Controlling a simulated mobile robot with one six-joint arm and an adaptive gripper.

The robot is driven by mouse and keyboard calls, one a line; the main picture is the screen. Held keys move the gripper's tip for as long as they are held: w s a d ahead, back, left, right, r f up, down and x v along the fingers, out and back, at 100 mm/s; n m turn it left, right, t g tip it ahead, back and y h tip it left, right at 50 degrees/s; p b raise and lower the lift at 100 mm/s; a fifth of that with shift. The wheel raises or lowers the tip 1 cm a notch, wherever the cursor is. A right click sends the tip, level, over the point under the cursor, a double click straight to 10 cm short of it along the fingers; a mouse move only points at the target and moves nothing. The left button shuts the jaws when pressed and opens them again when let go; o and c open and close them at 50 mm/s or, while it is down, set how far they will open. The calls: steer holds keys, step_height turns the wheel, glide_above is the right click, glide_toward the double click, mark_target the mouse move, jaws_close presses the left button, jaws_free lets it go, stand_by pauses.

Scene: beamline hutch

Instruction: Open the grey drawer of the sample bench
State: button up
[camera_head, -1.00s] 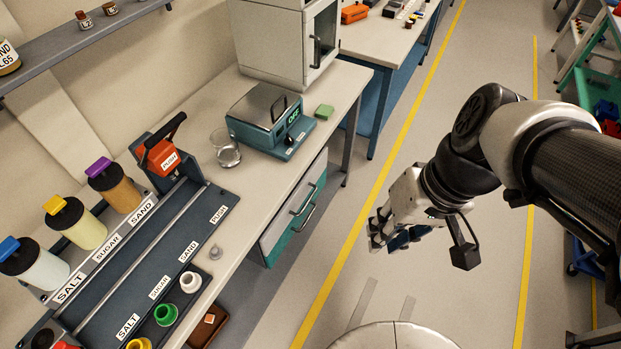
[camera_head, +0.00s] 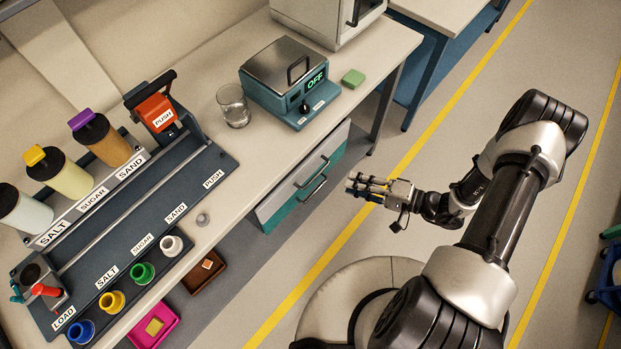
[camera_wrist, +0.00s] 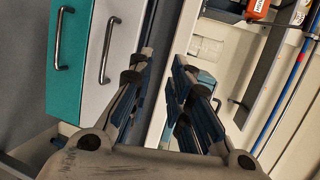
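The grey drawer (camera_head: 283,192) is the upper front under the sample bench and sits flush, shut. Its bar handle (camera_head: 311,171) runs along the front. In the wrist view the grey drawer (camera_wrist: 124,38) is left of my fingers, with its handle (camera_wrist: 108,50) upright in the picture. My gripper (camera_head: 354,186) is to the right of the drawer front, pointing towards it, apart from the handle. In the wrist view my gripper (camera_wrist: 160,80) is open, with a clear empty gap between its fingers.
A teal drawer (camera_head: 285,213) with its own handle is just below the grey one. Brown (camera_head: 205,272) and pink (camera_head: 153,327) trays are below. Floor beside the bench is clear.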

step_height(320, 180, down, 11)
steer(key=s+m+t+h, duration=0.2)
steer(key=s+m+t, duration=0.1)
steer(key=t, duration=0.1)
steer(key=b, duration=0.4)
glide_toward(311, 181)
steer(key=x, duration=1)
steer(key=shift+a+f, duration=0.15)
steer(key=shift+f, duration=0.15)
jaws_close()
